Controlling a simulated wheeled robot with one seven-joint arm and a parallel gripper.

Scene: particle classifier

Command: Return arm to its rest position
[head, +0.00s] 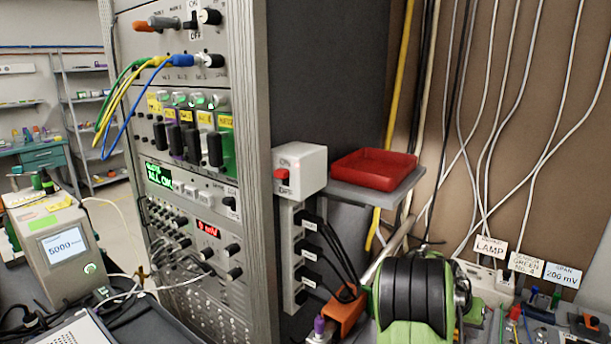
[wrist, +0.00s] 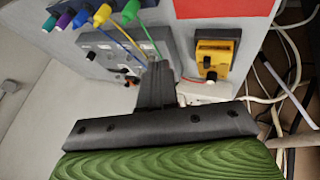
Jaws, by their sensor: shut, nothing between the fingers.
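My gripper (wrist: 160,74) shows in the wrist view as two dark fingers pressed together, shut and empty. Its black bracket and the green body behind it fill the bottom of that view. The fingertips point towards a grey panel (wrist: 92,52) with coloured plugs and cables; I cannot tell whether they touch it. In the head view a black and green part of my arm stands at the bottom, right of centre. The fingertips cannot be made out there.
An instrument rack (head: 255,200) stands left of centre in the head view. A red tray (head: 374,168) sits on a grey shelf beside a switch box (head: 300,168). Cables hang on the right wall. A yellow device (wrist: 216,56) is right of my fingers in the wrist view.

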